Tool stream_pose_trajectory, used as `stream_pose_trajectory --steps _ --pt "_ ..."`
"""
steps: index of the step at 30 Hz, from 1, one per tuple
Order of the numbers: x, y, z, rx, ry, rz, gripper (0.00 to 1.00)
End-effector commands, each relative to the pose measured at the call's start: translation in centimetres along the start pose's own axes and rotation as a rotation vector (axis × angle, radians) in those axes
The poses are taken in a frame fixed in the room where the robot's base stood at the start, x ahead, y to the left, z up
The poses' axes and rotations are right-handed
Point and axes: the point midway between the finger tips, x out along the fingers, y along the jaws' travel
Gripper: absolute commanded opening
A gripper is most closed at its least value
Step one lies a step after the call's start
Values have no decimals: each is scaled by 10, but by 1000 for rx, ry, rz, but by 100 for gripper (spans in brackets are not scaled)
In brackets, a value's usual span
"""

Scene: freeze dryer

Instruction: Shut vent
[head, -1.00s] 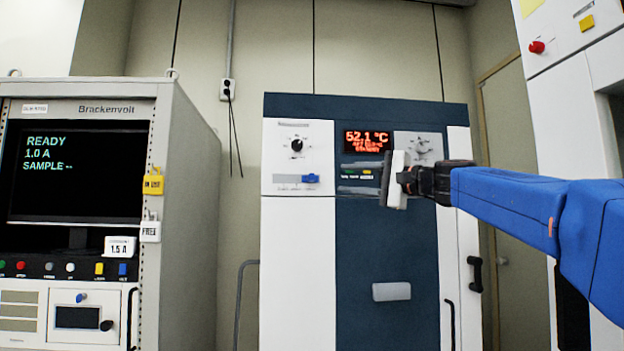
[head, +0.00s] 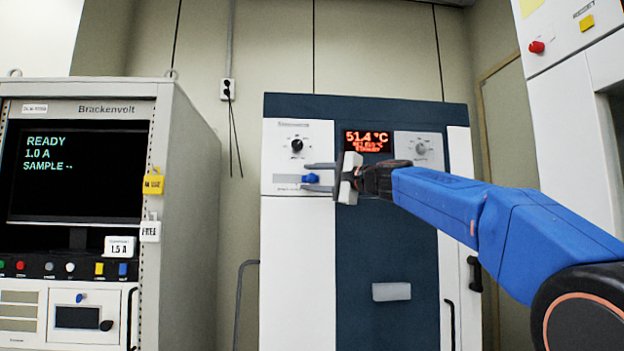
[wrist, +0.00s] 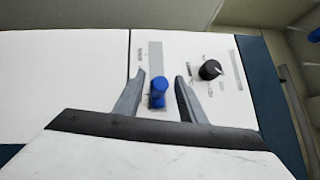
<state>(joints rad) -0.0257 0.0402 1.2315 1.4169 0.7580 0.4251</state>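The vent control appears to be the blue handle (head: 310,178) on the white upper-left panel of the dark blue and white cabinet (head: 386,240). In the wrist view the blue handle (wrist: 158,88) sits on a grey strip, between my two fingers. My gripper (head: 306,177) is open, with its fingers pointing left at the handle. The fingers (wrist: 159,82) show a gap on both sides of the handle in the wrist view. I cannot tell how far the fingertips are from the panel.
A black knob (head: 297,146) is above the blue handle. A red display (head: 367,141) reads 51.4 °C, with a grey knob (head: 421,148) to its right. A Brackenvolt cabinet (head: 190,200) stands left, and a white machine (head: 570,120) stands right.

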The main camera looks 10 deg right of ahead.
Motion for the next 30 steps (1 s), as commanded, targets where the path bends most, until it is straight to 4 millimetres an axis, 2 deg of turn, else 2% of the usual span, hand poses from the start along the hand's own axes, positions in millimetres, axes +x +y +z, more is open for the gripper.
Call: stream_pose_trajectory --steps 6,8,11,12,20,30 --pt "0 0 0 1 0 0 37" --pt "0 0 0 1 0 0 25" --pt "0 0 0 1 0 0 1" --pt "0 0 0 1 0 0 0" --pt "8 2 8 1 -2 0 0" --pt "48 11 47 1 -2 1 0"
